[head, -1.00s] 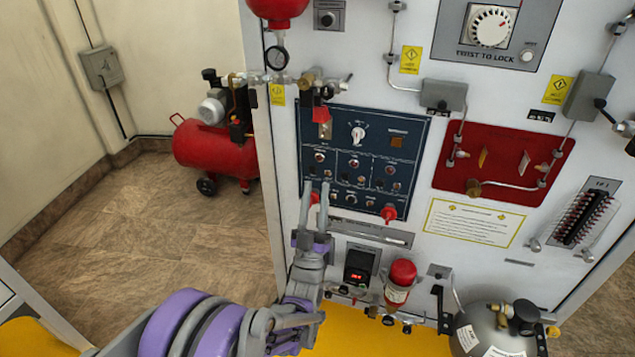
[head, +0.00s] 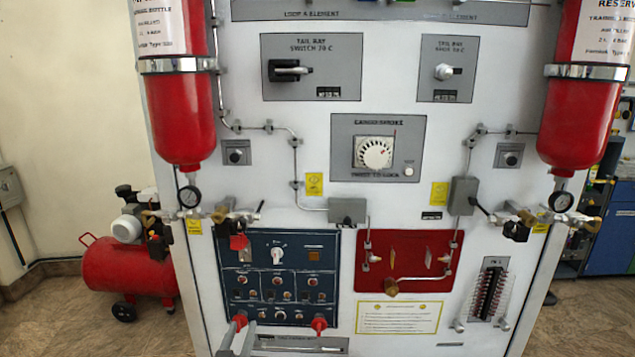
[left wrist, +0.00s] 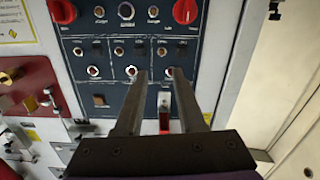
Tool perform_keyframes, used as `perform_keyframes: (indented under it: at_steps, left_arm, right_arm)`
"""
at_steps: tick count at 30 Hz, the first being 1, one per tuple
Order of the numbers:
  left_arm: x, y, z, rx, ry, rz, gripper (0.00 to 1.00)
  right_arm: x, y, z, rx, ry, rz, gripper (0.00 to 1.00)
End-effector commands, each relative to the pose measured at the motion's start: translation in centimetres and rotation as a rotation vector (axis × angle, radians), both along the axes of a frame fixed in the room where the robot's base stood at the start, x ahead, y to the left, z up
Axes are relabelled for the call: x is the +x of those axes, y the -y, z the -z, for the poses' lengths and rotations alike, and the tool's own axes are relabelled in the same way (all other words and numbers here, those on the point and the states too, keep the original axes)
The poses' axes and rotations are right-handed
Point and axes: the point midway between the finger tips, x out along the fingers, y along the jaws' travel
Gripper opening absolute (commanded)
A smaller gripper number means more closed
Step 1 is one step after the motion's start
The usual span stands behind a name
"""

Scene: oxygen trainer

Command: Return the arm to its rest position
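My left gripper (head: 240,334) shows at the bottom edge of the head view, in front of the lower left of the dark blue control panel (head: 308,262). Only its two grey fingers show there. In the left wrist view the gripper (left wrist: 159,76) is open, with a clear gap between its fingers and nothing held. The blue panel (left wrist: 115,72) lies behind the fingers and appears upside down, with its red knobs (left wrist: 185,11) at the top. Whether the fingertips touch the panel I cannot tell. The rest of my left arm is out of the head view. My right gripper is not in view.
The white trainer cabinet (head: 290,130) fills the middle. Red bottles (head: 180,110) hang at both sides, with gauges and valves below. A red plate (head: 405,250) with pipes is right of the panel. A red compressor (head: 125,270) stands on the floor at left.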

Motion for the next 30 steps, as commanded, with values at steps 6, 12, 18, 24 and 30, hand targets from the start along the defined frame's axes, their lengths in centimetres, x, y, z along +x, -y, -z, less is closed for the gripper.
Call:
perform_keyframes:
  at_steps: [6,12,18,24,30]
  left_arm:
    - [-10.2,-0.6,3.9,0.059,-0.48,0.019,0.39]
    - [-20.4,-1.2,7.5,0.096,-0.845,0.034,0.39]
    - [-25.8,-1.5,9.1,0.111,-1.021,0.043,0.39]
    - [-26.4,-1.5,9.4,0.112,-1.043,0.043,0.39]
    - [-26.3,-1.5,9.4,0.111,-1.041,0.044,0.39]
  right_arm:
    - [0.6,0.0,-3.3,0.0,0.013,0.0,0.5]
    - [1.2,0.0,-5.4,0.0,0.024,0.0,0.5]
    - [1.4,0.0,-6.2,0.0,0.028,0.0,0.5]
    - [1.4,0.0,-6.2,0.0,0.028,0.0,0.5]
    - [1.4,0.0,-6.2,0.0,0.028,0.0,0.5]
